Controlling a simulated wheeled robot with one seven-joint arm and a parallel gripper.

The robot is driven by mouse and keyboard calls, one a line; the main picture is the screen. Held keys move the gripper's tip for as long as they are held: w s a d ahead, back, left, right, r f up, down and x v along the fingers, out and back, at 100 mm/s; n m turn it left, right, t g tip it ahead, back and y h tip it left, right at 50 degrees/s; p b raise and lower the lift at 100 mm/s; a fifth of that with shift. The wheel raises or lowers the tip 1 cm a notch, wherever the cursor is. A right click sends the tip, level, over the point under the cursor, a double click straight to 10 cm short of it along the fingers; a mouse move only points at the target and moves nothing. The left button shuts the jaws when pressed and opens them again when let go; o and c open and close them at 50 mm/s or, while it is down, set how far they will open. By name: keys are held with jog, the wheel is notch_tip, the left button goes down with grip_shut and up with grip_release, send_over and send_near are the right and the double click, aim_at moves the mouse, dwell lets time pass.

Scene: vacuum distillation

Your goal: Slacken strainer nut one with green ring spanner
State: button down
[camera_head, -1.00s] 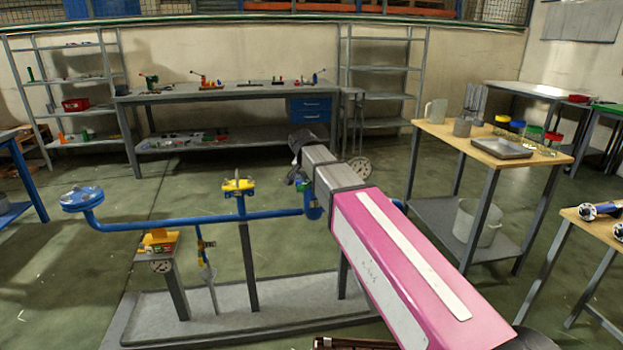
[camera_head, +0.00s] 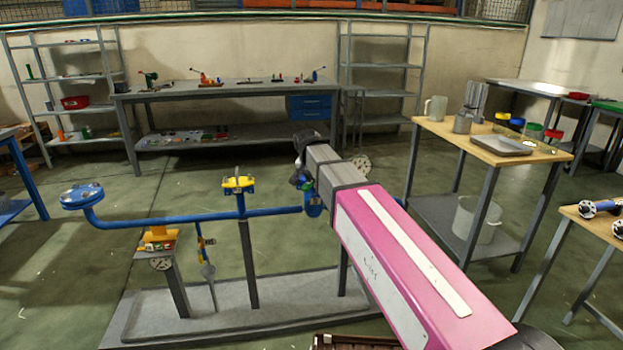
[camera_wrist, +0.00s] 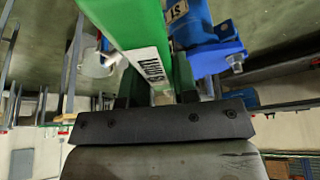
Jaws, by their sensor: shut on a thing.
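My gripper (camera_wrist: 158,92) is shut on the green ring spanner (camera_wrist: 143,35), whose flat green handle carries a white label. The spanner's ring end is out of the wrist view. The blue strainer body (camera_wrist: 215,45) is just right of the spanner, with a bolt or nut (camera_wrist: 237,65) showing on its flange. I cannot tell which numbered nut this is. In the head view, my gripper (camera_head: 303,165) is at the blue strainer (camera_head: 314,204) on the pipe, and my arm hides much of both. Whether the ring sits on a nut is hidden.
The blue pipe (camera_head: 160,220) runs left to a round flange (camera_head: 82,197). A yellow-topped valve (camera_head: 238,186) stands on it. A pressure gauge (camera_head: 360,164) is behind my arm. A wooden-topped table (camera_head: 480,140) stands to the right. Floor behind the pipe is clear.

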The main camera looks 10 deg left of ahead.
jog(key=shift+s+d+n+y, duration=0.15)
jog(key=shift+d+n, duration=0.2)
jog(key=shift+d, duration=0.1)
jog(key=shift+s+d+n+y, duration=0.1)
jog(key=shift+d+n+y, duration=0.05)
jog(key=shift+d+n, duration=0.25)
jog(key=shift+d, duration=0.1)
jog(key=d+n, duration=0.2)
jog(key=shift+s+d+y, duration=0.15)
jog(key=shift+d+y, duration=0.2)
jog(key=shift+y, duration=0.05)
jog(key=d+n+y, duration=0.1)
jog(key=d+n, duration=0.1)
jog(key=d, duration=0.1)
jog(key=shift+n, duration=0.25)
jog(key=shift+w+d+f+n+y, duration=0.1)
jog(key=shift+w+d+n+y, duration=0.15)
jog(key=shift+d+n, duration=0.4)
jog(key=shift+w+d+n+y, duration=0.15)
jog(key=shift+w+d+n, duration=0.25)
jog(key=shift+d, duration=0.3)
